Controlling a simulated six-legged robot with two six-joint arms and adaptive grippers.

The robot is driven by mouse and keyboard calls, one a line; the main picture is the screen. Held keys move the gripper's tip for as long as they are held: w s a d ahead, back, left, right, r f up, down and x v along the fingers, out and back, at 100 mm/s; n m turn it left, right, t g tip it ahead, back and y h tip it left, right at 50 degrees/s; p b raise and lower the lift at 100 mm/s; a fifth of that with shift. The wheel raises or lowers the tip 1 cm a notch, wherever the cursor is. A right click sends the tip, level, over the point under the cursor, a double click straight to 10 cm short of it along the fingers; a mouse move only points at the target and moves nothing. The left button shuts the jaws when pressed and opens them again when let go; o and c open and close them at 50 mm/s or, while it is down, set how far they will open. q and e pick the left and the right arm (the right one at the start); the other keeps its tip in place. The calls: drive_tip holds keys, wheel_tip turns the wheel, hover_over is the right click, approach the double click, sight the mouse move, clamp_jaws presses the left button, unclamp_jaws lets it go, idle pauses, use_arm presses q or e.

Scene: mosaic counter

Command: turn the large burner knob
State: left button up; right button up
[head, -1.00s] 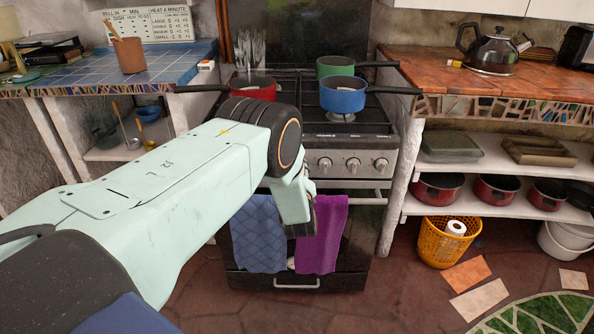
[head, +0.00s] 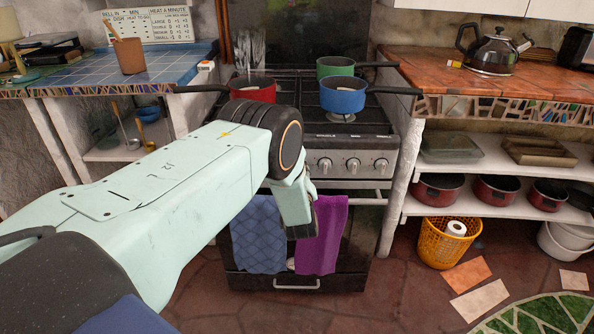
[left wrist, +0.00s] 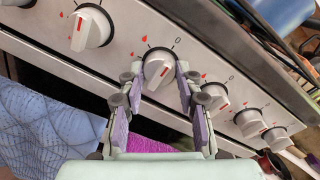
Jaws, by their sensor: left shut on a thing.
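The stove's front panel (left wrist: 125,30) carries a row of white burner knobs with red marks. In the left wrist view, my left gripper (left wrist: 158,70) has its fingers on both sides of one knob (left wrist: 158,78) and is shut on it. Another knob (left wrist: 90,27) is to the left, and several are to the right, such as this one (left wrist: 215,97). In the head view, my left arm hides the gripped knob and fingertips; three free knobs (head: 353,165) show. My right gripper is not in view.
A blue pot (head: 343,96), a green pot (head: 337,67) and a red pan (head: 252,90) stand on the hob above. A blue towel (head: 257,235) and a purple towel (head: 322,240) hang on the oven front below the knobs.

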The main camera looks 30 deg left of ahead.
use_arm(q)
drive_tip(key=o, duration=1.1)
drive_tip(key=shift+f, duration=0.1)
drive_tip(key=shift+o, duration=0.2)
drive_tip(key=v, duration=1.2)
